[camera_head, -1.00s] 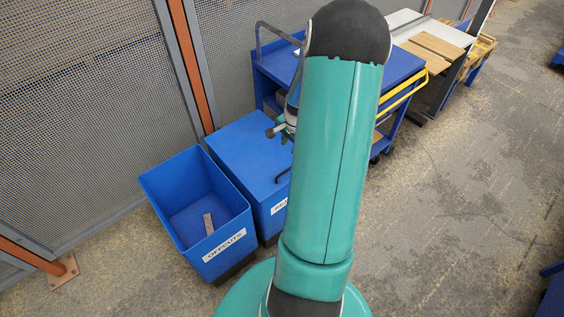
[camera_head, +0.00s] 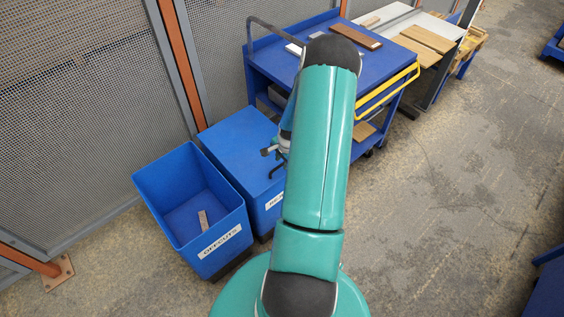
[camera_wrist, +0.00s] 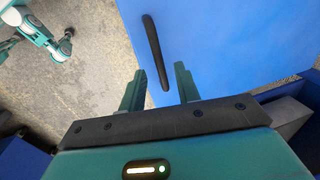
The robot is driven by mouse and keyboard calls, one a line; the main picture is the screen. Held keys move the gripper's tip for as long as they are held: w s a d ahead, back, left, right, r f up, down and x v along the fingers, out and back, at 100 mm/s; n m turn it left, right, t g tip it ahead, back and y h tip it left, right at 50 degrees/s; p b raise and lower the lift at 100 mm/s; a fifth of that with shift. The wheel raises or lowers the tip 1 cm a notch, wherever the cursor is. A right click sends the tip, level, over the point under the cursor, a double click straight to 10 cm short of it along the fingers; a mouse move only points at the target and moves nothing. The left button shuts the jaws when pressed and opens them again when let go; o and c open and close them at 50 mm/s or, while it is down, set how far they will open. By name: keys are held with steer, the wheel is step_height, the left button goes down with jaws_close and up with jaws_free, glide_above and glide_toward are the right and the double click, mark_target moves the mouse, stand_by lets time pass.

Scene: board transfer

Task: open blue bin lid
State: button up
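The closed blue bin (camera_head: 240,150) stands beside the open one, with its flat blue lid on; its label is partly hidden by my arm. In the wrist view the lid (camera_wrist: 225,40) fills the upper right, with a black bar handle (camera_wrist: 157,52) on it. My gripper (camera_wrist: 158,80) is open, its two green fingers apart, one on each side of the handle's near end in the picture. I cannot tell whether they touch the handle or lid. In the head view my gripper (camera_head: 277,160) is small and partly hidden, over the lid's right side.
An open blue bin labelled OFFCUTS (camera_head: 222,243) stands to the left, a small piece inside it. A blue cart (camera_head: 375,72) with boards and a yellow handle stands behind and right. A mesh fence (camera_head: 75,110) runs behind the bins.

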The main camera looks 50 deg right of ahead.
steer(key=shift+w+f, duration=0.15)
steer(key=shift+f, duration=0.55)
jaws_close()
steer(key=shift+r, duration=0.15)
